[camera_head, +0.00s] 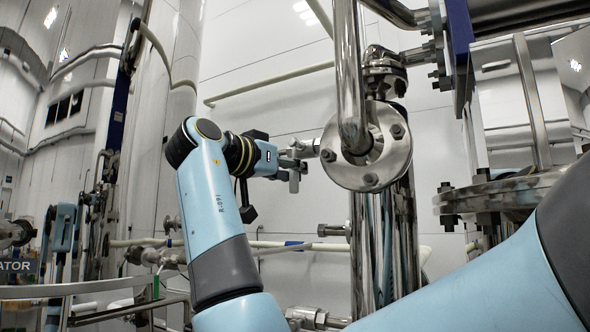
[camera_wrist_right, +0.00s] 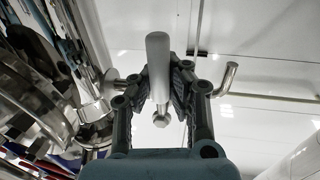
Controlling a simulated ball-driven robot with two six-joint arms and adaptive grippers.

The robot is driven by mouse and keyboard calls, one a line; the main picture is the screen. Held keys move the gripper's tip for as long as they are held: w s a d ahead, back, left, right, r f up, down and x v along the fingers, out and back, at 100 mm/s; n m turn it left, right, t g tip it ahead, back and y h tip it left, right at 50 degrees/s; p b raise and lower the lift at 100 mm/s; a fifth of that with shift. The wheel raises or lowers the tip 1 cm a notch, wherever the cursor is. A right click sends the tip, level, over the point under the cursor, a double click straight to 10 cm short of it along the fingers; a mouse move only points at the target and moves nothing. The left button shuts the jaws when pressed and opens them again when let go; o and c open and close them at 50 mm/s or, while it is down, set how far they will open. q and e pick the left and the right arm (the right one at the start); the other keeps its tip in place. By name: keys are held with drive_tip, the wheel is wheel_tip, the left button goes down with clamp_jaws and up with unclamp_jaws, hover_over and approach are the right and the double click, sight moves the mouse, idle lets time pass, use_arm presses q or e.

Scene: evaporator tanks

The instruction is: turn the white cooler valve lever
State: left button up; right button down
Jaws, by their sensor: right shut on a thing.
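The white cooler valve lever (camera_wrist_right: 158,62) stands between the two dark fingers of my right gripper (camera_wrist_right: 161,85) in the wrist view. The gripper is shut on it, with the pads close along both sides of the lever. A metal bolt or stem end (camera_wrist_right: 161,116) shows below the lever, nearer my palm. In the head view, my right gripper (camera_head: 294,166) reaches right from the blue wrist to the lever (camera_head: 303,148), just left of a large steel flange. The lever is small there and partly hidden by the fingers. My left gripper is not in view.
The bolted steel flange (camera_head: 372,150) and a vertical steel pipe (camera_head: 347,60) stand close right of the gripper. A bent metal rod (camera_wrist_right: 229,77) is near the right finger in the wrist view. A blue-edged plate (camera_head: 460,45) is at upper right. Open wall space lies above the gripper.

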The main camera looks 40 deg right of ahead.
drive_tip(key=shift+d, duration=0.1)
drive_tip(key=shift+f, duration=0.1)
drive_tip(key=shift+w, duration=0.1)
drive_tip(key=m+b, duration=0.1)
drive_tip(key=b, duration=0.1)
drive_tip(key=w+m+b, duration=0.1)
drive_tip(key=shift+a+f+y+b, duration=0.2)
drive_tip(key=shift+y+b, duration=0.1)
drive_tip(key=shift+b, duration=0.1)
drive_tip(key=shift+w+a+r+m+y+b, duration=0.2)
drive_tip(key=shift+w+m+b, duration=0.15)
drive_tip(key=shift+m+b, duration=0.45)
drive_tip(key=shift+w+a+r+m+y+b, duration=0.1)
drive_tip(key=shift+w+r+m+y+b, duration=0.15)
drive_tip(key=shift+m+b, duration=0.55)
drive_tip(key=shift+w, duration=0.1)
